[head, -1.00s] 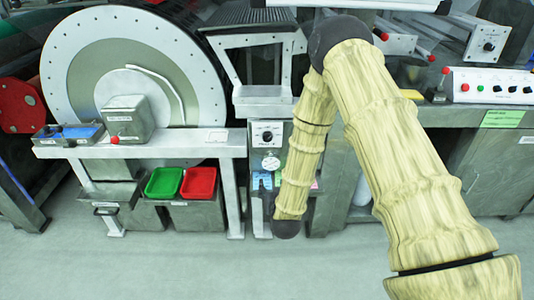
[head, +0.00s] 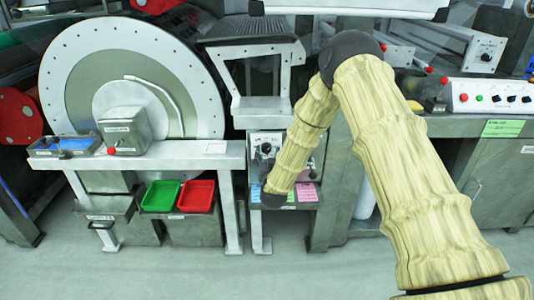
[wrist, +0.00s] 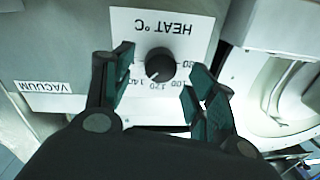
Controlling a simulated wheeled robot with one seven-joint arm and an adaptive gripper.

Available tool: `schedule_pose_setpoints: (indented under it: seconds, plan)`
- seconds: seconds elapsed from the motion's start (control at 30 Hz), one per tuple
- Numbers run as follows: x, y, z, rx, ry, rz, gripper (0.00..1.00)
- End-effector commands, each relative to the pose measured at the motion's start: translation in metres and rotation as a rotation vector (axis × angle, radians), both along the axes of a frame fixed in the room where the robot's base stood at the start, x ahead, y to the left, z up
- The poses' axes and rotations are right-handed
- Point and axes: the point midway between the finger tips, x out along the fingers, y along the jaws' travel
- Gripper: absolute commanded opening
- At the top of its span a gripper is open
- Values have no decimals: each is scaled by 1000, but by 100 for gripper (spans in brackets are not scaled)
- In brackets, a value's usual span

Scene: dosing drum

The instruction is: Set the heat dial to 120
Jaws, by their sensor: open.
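The heat dial (wrist: 159,64) is a round black knob on a white plate (wrist: 190,22) marked HEAT °C, upside down in the wrist view. Numbers 80, 100, 120 and 140 run around its lower side. A small light mark shows on the knob's lower left edge; I cannot tell exactly which number it points at. My gripper (wrist: 160,72) is open, with one dark green-padded finger on each side of the dial and a visible gap to each.
A VACUUM label (wrist: 48,87) is left of the dial plate in the wrist view. A pale curved housing (wrist: 285,95) lies to the right. In the head view a big drum (head: 70,80), a green tray (head: 161,195) and a red tray (head: 196,196) stand left of the dial panel.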

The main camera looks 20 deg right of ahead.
Motion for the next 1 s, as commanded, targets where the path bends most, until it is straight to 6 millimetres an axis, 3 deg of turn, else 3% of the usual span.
schedule_pose_setpoints:
  seconds: [0.2,0.53,0.57,0.8,1.0]
  plan:
    - [17,-3,0,0,0,0,57]
    - [19,-4,0,-1,1,0,57]
    - [19,-4,0,-1,1,0,55]
    - [19,-4,0,-1,1,0,12]
    - [19,-4,0,-7,2,1,10]
